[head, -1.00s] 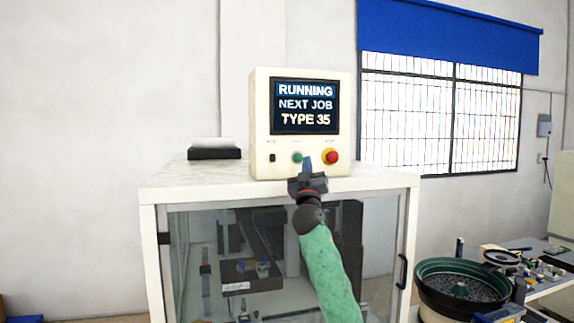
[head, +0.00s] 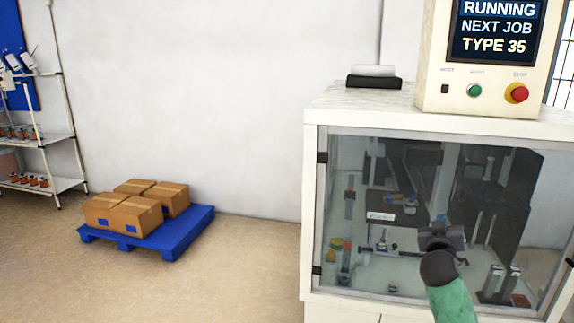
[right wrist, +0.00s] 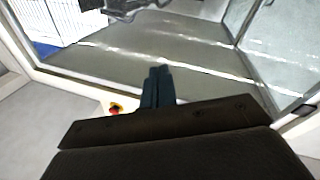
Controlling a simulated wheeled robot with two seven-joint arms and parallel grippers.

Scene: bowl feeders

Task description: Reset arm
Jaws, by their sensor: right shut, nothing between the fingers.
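My right gripper (head: 443,238) is at the lower right of the head view, in front of the glass front of the white machine cabinet (head: 312,215). Its arm comes up from the bottom edge. In the right wrist view its fingers (right wrist: 158,86) are together and hold nothing, with glass panes beyond them. The control box (head: 428,75) on top of the cabinet shows RUNNING, NEXT JOB, TYPE 35. It has a green button (head: 474,90) and a red button (head: 517,93), both clear of the gripper. My left gripper is not in view.
A blue pallet (head: 172,240) with several cardboard boxes (head: 133,212) stands on the floor at the left. A shelf rack (head: 45,140) is at the far left. A black tray (head: 374,81) lies on the cabinet top. The floor between pallet and cabinet is clear.

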